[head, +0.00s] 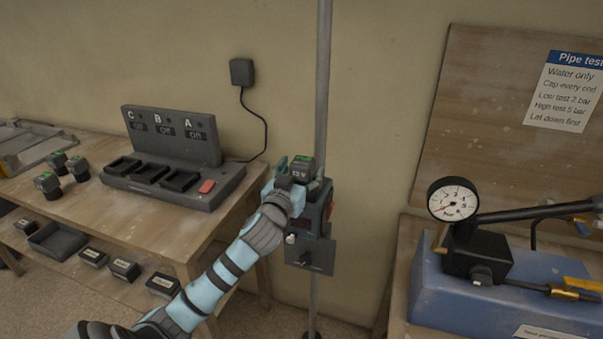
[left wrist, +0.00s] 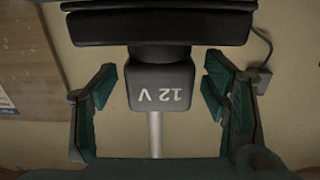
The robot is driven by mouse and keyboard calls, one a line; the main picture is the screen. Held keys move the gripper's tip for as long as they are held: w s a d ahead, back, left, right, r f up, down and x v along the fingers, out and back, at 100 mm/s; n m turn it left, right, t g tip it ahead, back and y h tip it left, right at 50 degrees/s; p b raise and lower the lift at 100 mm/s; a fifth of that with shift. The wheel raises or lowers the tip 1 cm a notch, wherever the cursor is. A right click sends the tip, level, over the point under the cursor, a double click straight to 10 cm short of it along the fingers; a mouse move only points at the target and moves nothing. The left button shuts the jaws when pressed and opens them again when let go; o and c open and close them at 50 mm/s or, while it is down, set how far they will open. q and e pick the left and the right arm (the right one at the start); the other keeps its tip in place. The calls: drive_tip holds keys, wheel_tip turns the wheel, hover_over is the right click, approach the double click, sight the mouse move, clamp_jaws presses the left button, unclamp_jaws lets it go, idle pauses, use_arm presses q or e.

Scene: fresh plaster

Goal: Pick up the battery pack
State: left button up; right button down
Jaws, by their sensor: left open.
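A dark grey battery pack (head: 302,169) marked 12 V, with green on its top, is at the top of a dark device (head: 318,215) on the upright pole. In the left wrist view the 12 V pack (left wrist: 161,88) is between my two green fingers, with a visible gap on each side. My left gripper (head: 287,174) is open beside the pack and partly hides the device. My right gripper is not in view.
A charger (head: 170,190) with several bays stands on the wooden table at left, with several green-topped packs (head: 48,182) beside it. More dark blocks and a tray (head: 55,240) are on the lower shelf. A blue pump unit with a gauge (head: 453,199) stands at right.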

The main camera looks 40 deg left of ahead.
use_arm(q)
drive_tip(key=shift+w+a+f, duration=0.15)
drive_tip(key=shift+w+a, duration=0.1)
drive_tip(key=shift+w, duration=0.45)
drive_tip(key=shift+s, duration=0.1)
drive_tip(key=c, duration=1.5)
